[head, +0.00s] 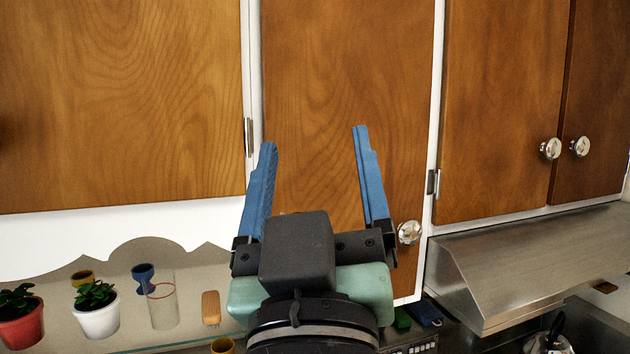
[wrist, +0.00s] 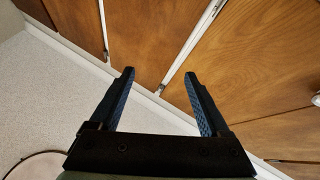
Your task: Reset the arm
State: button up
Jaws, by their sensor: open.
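My gripper (head: 313,140) is raised in front of the wooden wall cabinets in the head view. Its two blue fingers are spread wide apart with nothing between them. It also shows in the wrist view (wrist: 160,76), open and empty. Behind it is a closed wooden cabinet door (head: 345,75) with a round metal knob (head: 409,233) beside the right finger's base. Whether the gripper touches the door cannot be told.
Below left, a shelf holds a red-potted plant (head: 20,322), a white-potted plant (head: 97,314), a clear glass (head: 163,305) and an orange object (head: 211,308). A metal range hood (head: 520,270) juts out at the right. More closed cabinet doors (head: 505,90) flank the gripper.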

jog(key=s+r+m+t, duration=0.2)
jog(key=s+r+t, duration=0.1)
jog(key=s+r, duration=0.3)
jog(key=shift+m, duration=0.3)
notch_tip(320, 180, down, 9)
jog(key=b, duration=0.9)
jog(key=shift+f, duration=0.15)
jog(key=shift+w+a, duration=0.1)
